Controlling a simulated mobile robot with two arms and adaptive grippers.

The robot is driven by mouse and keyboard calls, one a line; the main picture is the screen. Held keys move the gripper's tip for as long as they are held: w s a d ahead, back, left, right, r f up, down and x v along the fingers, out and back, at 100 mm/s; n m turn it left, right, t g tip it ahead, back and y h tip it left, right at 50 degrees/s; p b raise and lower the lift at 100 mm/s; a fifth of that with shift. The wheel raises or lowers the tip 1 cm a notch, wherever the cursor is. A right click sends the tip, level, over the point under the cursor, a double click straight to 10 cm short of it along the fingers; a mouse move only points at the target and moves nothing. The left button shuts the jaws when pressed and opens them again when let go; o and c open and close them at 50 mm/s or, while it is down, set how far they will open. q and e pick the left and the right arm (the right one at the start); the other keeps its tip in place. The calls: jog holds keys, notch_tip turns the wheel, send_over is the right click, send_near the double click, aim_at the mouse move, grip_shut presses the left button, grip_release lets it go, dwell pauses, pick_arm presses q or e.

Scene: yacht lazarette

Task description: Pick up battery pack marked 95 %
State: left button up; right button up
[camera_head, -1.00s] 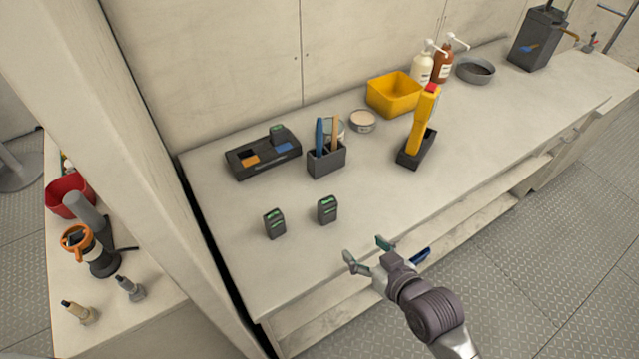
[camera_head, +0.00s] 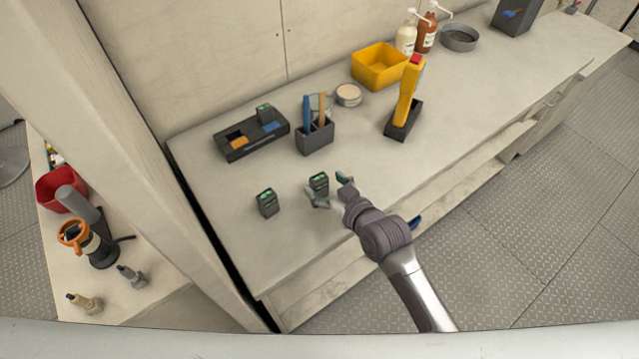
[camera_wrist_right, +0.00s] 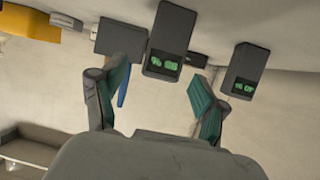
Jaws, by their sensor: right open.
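Two dark battery packs with green displays stand upright on the counter, a left one (camera_head: 267,203) and a right one (camera_head: 319,183). In the right wrist view the picture is turned over; the right pack (camera_wrist_right: 171,38) shows nearer the middle and the left pack (camera_wrist_right: 247,66) at the right. Their displays show green digits with a percent sign, too small to read surely. My left gripper is out of view.
A dark holder with tools (camera_head: 315,140) stands behind the right pack. A yellow tool in a black stand (camera_head: 403,120), a round tin (camera_head: 348,95) and a yellow bin (camera_head: 379,66) stand further right. A pale post (camera_head: 160,190) is at the left. The counter's front left is clear.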

aim_at(323, 183)
jog(key=x, duration=0.3)
jog(key=shift+w+a, duration=0.15)
jog(key=shift+c, duration=1.2)
jog(key=c, duration=1.1)
